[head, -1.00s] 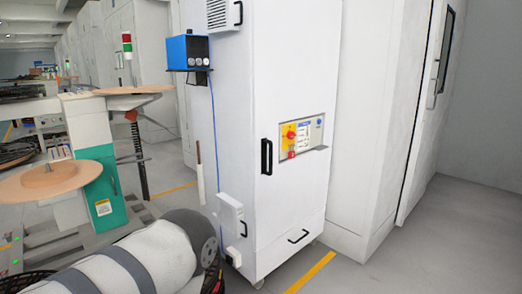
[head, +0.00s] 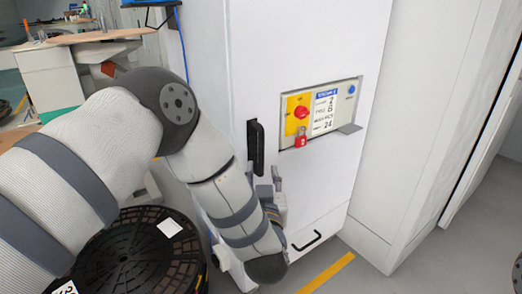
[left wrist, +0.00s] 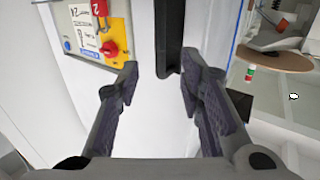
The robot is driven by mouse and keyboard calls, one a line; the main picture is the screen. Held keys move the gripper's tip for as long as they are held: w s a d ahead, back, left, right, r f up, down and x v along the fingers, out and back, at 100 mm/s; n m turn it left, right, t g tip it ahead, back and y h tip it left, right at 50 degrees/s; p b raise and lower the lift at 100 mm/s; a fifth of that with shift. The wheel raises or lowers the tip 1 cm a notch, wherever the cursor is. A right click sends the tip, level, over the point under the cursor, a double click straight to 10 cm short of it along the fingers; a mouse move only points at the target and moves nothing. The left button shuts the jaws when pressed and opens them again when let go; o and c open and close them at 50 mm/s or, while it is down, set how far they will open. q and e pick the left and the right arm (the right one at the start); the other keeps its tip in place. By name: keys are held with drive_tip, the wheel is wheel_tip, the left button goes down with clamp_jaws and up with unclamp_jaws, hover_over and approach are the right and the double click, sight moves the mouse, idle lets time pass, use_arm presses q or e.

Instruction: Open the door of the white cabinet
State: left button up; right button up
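The white cabinet (head: 220,70) stands in front of me with its door shut. Its black vertical bar handle (head: 256,147) is on the door, left of the control panel. My left gripper (head: 268,188) is low beside the handle's lower end, partly hidden by my arm. In the left wrist view my left gripper (left wrist: 158,82) is open and empty. The handle (left wrist: 168,38) shows just ahead of the fingertips, nearer the right finger. I cannot tell whether the finger touches it. My right gripper is not in view.
The control panel (head: 320,113) has a red knob and a small ledge, close to the handle. A second black handle (head: 305,240) is low on the cabinet. A black reel (head: 135,255) lies under my left arm.

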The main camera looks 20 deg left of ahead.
sight(261, 150)
use_arm(q)
drive_tip(key=b+x, duration=0.1)
drive_tip(key=x, duration=1)
drive_tip(key=shift+s+f+b, duration=0.1)
drive_tip(key=shift+f+b, duration=0.1)
drive_tip(key=shift+b, duration=0.1)
drive_tip(key=shift+w+a+r, duration=0.15)
drive_tip(key=shift+w+a, duration=0.05)
drive_tip(key=shift+w, duration=0.4)
clamp_jaws()
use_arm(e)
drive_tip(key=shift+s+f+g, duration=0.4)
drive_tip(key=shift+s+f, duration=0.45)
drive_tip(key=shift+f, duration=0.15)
